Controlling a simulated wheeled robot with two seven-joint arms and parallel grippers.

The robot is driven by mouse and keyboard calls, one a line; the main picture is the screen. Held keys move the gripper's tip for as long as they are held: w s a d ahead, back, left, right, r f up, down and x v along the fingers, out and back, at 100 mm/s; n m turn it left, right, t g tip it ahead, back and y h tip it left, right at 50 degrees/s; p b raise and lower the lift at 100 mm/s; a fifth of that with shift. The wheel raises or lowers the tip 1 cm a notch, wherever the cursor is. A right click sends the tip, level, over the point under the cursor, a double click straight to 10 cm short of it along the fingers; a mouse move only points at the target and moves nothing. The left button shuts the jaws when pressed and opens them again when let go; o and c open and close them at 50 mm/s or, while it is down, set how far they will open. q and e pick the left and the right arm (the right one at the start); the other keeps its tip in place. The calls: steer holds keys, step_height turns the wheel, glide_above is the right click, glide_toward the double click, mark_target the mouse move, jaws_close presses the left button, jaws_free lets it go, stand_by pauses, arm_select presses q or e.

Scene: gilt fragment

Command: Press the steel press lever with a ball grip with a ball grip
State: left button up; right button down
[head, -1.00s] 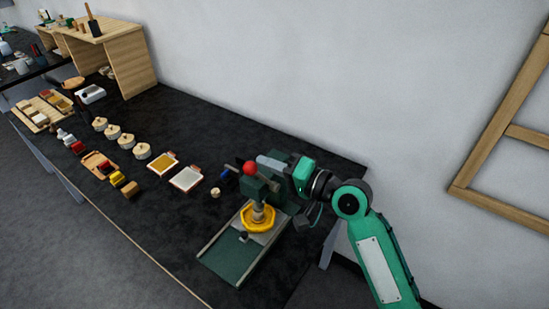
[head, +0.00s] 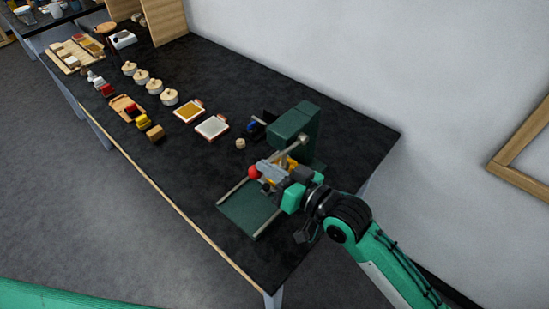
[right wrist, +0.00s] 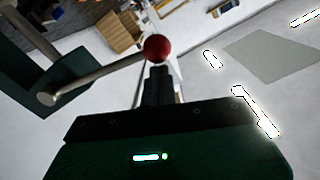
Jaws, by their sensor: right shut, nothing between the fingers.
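The green press (head: 295,122) stands near the right end of the dark table, with its green base plate (head: 248,213) toward the front. Its steel lever runs from a pivot (head: 303,138) down toward the red ball grip (head: 254,172). My right gripper (head: 266,171) is shut and empty, right at the ball. In the right wrist view the red ball (right wrist: 157,48) sits at the tips of the shut fingers (right wrist: 158,72), with the lever rod (right wrist: 100,76) coming from the left. I cannot tell whether they touch. The gripper hides most of the yellow part under the press. My left gripper is out of view.
Two framed trays, one gold (head: 188,111) and one pale (head: 212,127), lie left of the press. A small round piece (head: 240,144) is near them. Several round lidded pots (head: 141,77) and small coloured blocks stand farther left. A wall runs behind the table.

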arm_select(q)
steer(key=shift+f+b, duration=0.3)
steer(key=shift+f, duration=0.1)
arm_select(e)
steer(key=shift+s+a+f+n, duration=0.15)
steer(key=shift+f+n, duration=0.15)
steer(key=shift+f, duration=0.2)
steer(key=shift+s+f+n, duration=0.1)
steer(key=shift+f+n, duration=0.2)
steer(key=shift+f, duration=0.45)
steer(key=shift+r, duration=0.1)
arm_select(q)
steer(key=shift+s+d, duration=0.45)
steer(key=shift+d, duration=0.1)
arm_select(e)
steer(key=s+d+r, duration=0.5)
steer(key=d, duration=0.4)
steer(key=shift+d, duration=0.3)
